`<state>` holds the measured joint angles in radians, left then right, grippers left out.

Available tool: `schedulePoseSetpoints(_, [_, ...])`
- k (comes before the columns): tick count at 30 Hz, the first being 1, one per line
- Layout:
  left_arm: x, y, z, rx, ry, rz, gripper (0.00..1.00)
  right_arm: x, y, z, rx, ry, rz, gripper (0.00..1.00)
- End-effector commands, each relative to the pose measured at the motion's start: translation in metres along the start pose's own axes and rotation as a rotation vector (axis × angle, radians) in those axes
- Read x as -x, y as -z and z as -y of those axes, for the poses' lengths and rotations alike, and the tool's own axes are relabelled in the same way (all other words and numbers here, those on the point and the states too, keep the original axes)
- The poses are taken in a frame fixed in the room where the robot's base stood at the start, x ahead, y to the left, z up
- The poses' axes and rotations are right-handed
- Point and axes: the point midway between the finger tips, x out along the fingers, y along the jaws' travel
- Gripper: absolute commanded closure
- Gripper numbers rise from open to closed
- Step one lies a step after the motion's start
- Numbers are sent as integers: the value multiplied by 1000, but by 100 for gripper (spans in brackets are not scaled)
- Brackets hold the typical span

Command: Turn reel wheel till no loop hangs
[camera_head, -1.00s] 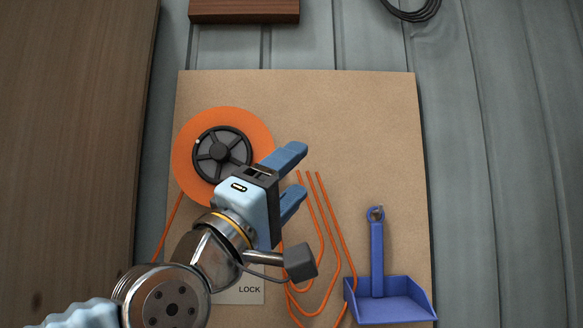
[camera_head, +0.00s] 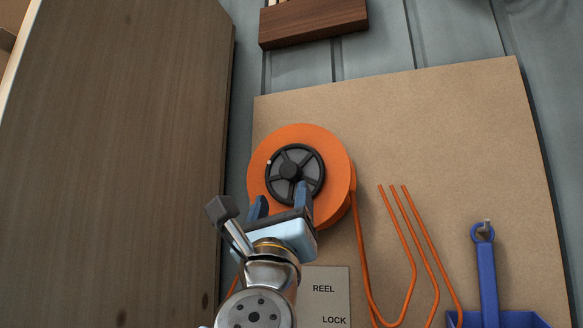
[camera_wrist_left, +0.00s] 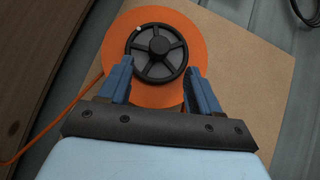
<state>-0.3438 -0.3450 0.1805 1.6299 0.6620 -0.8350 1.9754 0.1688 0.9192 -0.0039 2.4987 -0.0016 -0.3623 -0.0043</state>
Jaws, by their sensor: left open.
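The orange reel (camera_head: 335,157) is mounted on the tan board, with a black spoked wheel (camera_head: 290,170) at its centre. Orange cord (camera_head: 362,262) hangs from the reel's right side in a long loop, and more cord strands hang to its right. My left gripper (camera_head: 280,198) is open in front of the reel's lower part. In the left wrist view its fingers (camera_wrist_left: 157,84) stand apart on either side of the wheel's lower part, and nothing is seen held. Whether they touch the wheel I cannot tell. My right gripper is out of view.
The tan board (camera_head: 440,120) carries a plate (camera_head: 325,285) reading REEL and LOCK below the reel. A blue dustpan (camera_head: 487,275) hangs at lower right. A tall brown wooden panel (camera_head: 110,150) stands close on the left. A dark wooden block (camera_head: 315,22) is above.

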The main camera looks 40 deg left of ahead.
Motion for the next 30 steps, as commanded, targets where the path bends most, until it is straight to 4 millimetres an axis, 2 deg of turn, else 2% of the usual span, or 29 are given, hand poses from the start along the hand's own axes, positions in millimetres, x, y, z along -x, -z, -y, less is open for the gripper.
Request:
schedulePoseSetpoints(1, [-17,-3,1,-2,-2,-1,37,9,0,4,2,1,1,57])
schedulePoseSetpoints(3, [-33,-3,2,-2,-1,-2,37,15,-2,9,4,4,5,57])
schedulePoseSetpoints(10, [-75,-2,1,-3,0,0,37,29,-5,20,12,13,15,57])
schedulePoseSetpoints(15, [-88,-1,1,-2,2,0,37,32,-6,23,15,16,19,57])
schedulePoseSetpoints(24, [-89,0,0,-2,2,0,37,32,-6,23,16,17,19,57])
schedulePoseSetpoints(30, [-89,0,1,-2,2,0,67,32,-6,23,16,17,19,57])
